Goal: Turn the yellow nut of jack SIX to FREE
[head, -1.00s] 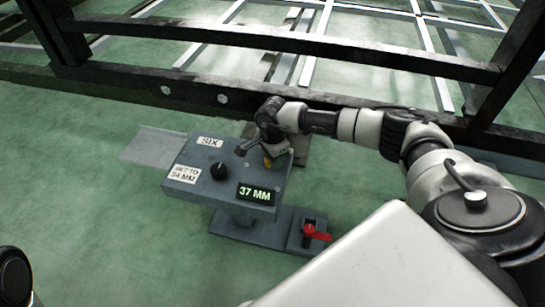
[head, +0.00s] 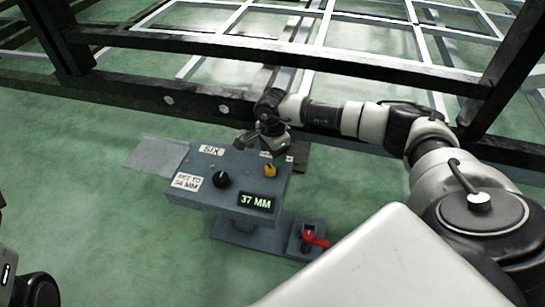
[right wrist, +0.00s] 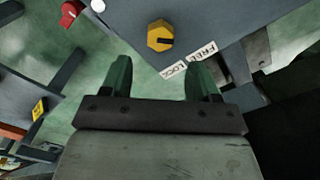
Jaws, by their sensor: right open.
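Jack SIX is a grey box (head: 225,200) with a "SIX" label, in the head view. Its yellow nut (head: 270,170) sits on the top face and is uncovered. In the right wrist view the yellow nut (right wrist: 159,35) carries a dark mark pointing right, toward the FREE label (right wrist: 203,51). My left gripper is out of view.
The box also bears a black knob (head: 221,180), a display (head: 256,201) reading 37 MM and a "SET TO 34 MM" label (head: 187,182). A red lever (head: 316,239) stands on the base at the front right. The dark chassis rail (head: 200,97) runs close behind.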

